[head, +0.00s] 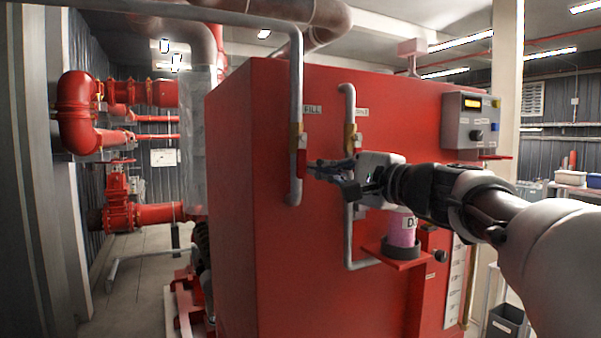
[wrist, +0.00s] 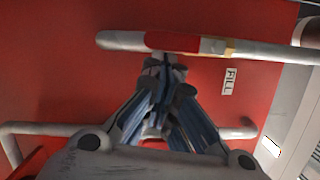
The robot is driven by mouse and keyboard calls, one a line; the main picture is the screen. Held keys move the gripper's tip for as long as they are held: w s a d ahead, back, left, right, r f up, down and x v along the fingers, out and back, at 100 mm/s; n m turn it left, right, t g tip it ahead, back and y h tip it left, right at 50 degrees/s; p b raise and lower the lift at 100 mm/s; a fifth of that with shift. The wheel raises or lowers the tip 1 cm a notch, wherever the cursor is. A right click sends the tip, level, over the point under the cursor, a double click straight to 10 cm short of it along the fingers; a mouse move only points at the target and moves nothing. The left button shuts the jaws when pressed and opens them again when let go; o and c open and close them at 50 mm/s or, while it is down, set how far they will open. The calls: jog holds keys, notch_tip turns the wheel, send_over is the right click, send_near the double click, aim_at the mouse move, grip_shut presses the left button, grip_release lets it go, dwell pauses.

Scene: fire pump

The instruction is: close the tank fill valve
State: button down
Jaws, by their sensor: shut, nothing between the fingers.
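The tank fill valve is on the grey vertical pipe by the FILL label (head: 312,110) on the red tank. Its brass body (head: 296,132) shows in the head view, with the red lever (head: 302,160) hanging down along the pipe. In the wrist view the red lever (wrist: 172,41) lies in line with the pipe, and the FILL label (wrist: 230,81) is to its right. My gripper (head: 314,169) is shut and empty, its tips right beside the lever. In the wrist view the closed tips (wrist: 160,66) sit just below the lever; I cannot tell whether they touch.
A pink container (head: 402,230) stands on a red bracket below my wrist. A grey control box (head: 471,120) is at the tank's upper right. Open floor lies left of the tank.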

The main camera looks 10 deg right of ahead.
aim_at(301, 177)
jog(key=shift+s+a+f+m+b, duration=0.1)
jog(key=shift+a+f+m+b, duration=0.05)
jog(key=shift+a+m+b, duration=0.15)
jog(key=a+m+b, duration=0.1)
jog(key=m+b, duration=0.1)
jog(key=s+a+m+t+b, duration=0.1)
jog(key=a+m+b, duration=0.1)
jog(key=m, duration=0.1)
jog(key=a+m+t+b, duration=0.1)
jog(key=m+b, duration=0.1)
jog(key=m, duration=0.1)
jog(key=shift+s+a+f+h, duration=0.2)
jog(key=shift+f+h, duration=0.1)
jog(key=shift+f, duration=0.05)
jog(key=a+r+m, duration=0.1)
jog(key=m, duration=0.2)
jog(key=a+m+t+h+b, duration=0.1)
jog(key=m, duration=0.2)
jog(key=s+a+r+m+t+h, duration=0.1)
jog(key=m, duration=0.2)
jog(key=shift+s+a+r, duration=0.1)
jog(key=shift+a+r, duration=0.25)
jog(key=shift+r, duration=0.15)
